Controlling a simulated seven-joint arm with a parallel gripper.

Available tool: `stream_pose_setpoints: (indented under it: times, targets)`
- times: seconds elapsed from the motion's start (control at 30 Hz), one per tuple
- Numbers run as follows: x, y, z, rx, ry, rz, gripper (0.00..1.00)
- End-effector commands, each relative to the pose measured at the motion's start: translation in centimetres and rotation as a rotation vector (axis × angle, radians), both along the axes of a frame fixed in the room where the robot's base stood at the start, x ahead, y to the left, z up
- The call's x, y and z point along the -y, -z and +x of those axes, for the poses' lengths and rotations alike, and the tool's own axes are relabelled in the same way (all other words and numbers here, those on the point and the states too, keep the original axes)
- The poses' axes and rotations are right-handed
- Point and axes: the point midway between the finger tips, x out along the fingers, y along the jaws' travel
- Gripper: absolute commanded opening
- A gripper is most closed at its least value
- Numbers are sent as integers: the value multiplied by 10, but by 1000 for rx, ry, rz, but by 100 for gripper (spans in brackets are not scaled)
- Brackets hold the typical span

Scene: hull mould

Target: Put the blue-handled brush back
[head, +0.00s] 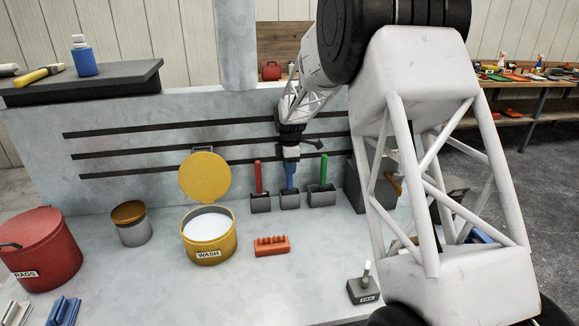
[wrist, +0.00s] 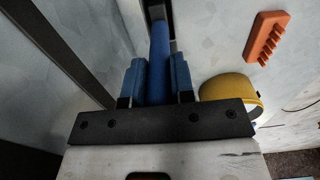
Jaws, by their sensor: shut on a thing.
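The blue-handled brush (head: 290,174) stands upright in the head view, over or in the middle grey holder (head: 290,202). Its lower end is hidden by the holder's front, so I cannot tell how deep it sits. My gripper (head: 290,158) is shut on the upper part of the blue handle, pointing down. In the wrist view the blue handle (wrist: 160,48) runs between the two blue-padded fingers of my gripper (wrist: 160,80). The brush head is not visible there.
A red-handled brush (head: 258,178) stands in the left holder and a green-handled one (head: 324,171) in the right holder. In front are an orange rack-like block (head: 272,246) and the yellow WASH tub (head: 208,252) with its lid raised. The bench centre front is clear.

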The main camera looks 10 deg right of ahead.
Motion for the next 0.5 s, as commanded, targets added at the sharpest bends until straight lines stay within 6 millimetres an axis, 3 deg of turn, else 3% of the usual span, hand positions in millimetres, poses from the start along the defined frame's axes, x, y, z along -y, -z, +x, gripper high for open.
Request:
stream_pose_setpoints:
  times: [0.03, 0.17, 0.5]
  targets:
    - [0, 0, 0, 0, 0, 0, 28]
    - [0, 0, 0, 0, 0, 0, 48]
    - [0, -1, 0, 0, 0, 0, 49]
